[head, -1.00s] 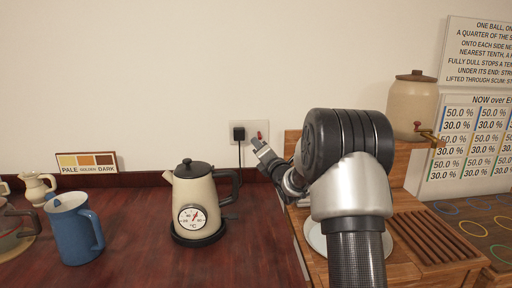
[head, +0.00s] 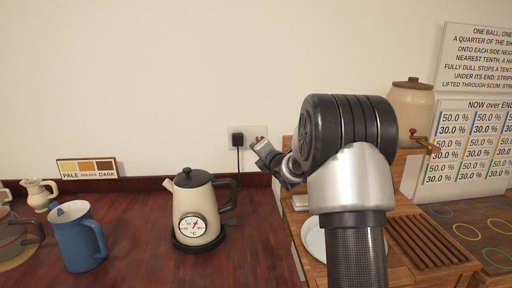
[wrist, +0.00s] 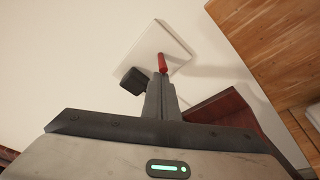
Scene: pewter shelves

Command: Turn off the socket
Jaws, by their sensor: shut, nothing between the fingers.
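The socket (head: 233,131) is a pale square plate on the wall behind the counter. It also shows in the wrist view (wrist: 150,42). A black plug (head: 238,139) with a cord sits in its left part; in the wrist view the plug (wrist: 133,80) is left of my fingers. A small red switch (wrist: 162,63) stands out from the plate. My gripper (head: 260,145) is shut and empty, in front of the plate's right side. In the wrist view its fingertips (wrist: 161,76) are right at the red switch; I cannot tell whether they touch it.
A cream kettle (head: 195,200) with a dial stands on a dark base on the red counter (head: 135,222), left of my arm. A blue jug (head: 78,238) stands farther left. A wooden stand with a plate (head: 313,240) and slatted board (head: 432,240) is right.

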